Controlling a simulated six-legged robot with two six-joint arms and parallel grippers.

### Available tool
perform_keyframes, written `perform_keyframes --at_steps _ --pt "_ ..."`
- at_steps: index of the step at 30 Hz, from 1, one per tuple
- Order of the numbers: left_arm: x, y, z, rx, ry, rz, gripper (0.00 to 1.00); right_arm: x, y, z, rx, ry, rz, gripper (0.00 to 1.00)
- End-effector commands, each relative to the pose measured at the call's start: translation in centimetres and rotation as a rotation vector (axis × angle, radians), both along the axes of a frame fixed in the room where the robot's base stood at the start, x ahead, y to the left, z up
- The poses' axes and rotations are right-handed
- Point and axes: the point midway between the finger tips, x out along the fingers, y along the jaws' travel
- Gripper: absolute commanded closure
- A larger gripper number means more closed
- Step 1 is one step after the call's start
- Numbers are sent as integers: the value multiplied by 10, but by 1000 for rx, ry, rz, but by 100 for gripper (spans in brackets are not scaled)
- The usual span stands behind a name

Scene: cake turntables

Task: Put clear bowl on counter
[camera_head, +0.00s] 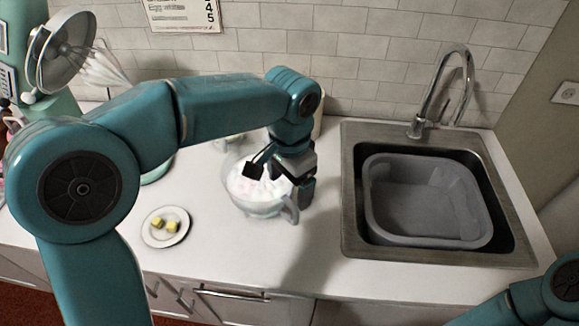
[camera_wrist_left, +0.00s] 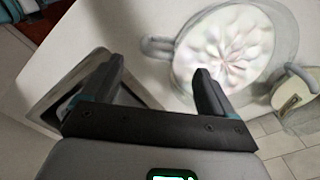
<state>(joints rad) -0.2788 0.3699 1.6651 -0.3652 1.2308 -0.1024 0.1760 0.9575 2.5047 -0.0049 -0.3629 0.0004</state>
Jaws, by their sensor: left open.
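The clear bowl (camera_head: 258,207), with whitish-pink contents and a side handle, stands on the white counter (camera_head: 225,250) in the middle of the head view. My left gripper (camera_head: 278,181) is open over the bowl's right side, and its fingers hide part of the rim. In the left wrist view the bowl (camera_wrist_left: 228,48) lies beyond the right finger. Its handle (camera_wrist_left: 156,46) shows beyond the gap between the open fingers (camera_wrist_left: 158,76). I see no grip on it. My right arm enters at the lower right, with its gripper out of view.
A small plate (camera_head: 165,240) with yellow cubes sits left of the bowl. A metal sink (camera_head: 350,235) with a grey tub (camera_head: 385,235) and a faucet (camera_head: 418,130) is to the right. A stand mixer (camera_head: 62,95) is at the far left. The front counter is clear.

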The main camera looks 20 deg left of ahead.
Motion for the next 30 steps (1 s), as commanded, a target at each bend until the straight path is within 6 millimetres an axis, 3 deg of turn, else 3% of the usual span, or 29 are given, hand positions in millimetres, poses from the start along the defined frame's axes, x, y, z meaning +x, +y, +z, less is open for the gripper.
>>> perform_keyframes --at_steps 3,10,30 --pt "1 -1 28 -1 -4 1 13 0 0 1 0 0 0 51" --pt "0 -1 57 0 -1 -1 13 0 0 2 0 0 0 51" --pt "0 -1 60 0 0 0 13 0 0 2 0 0 0 51"
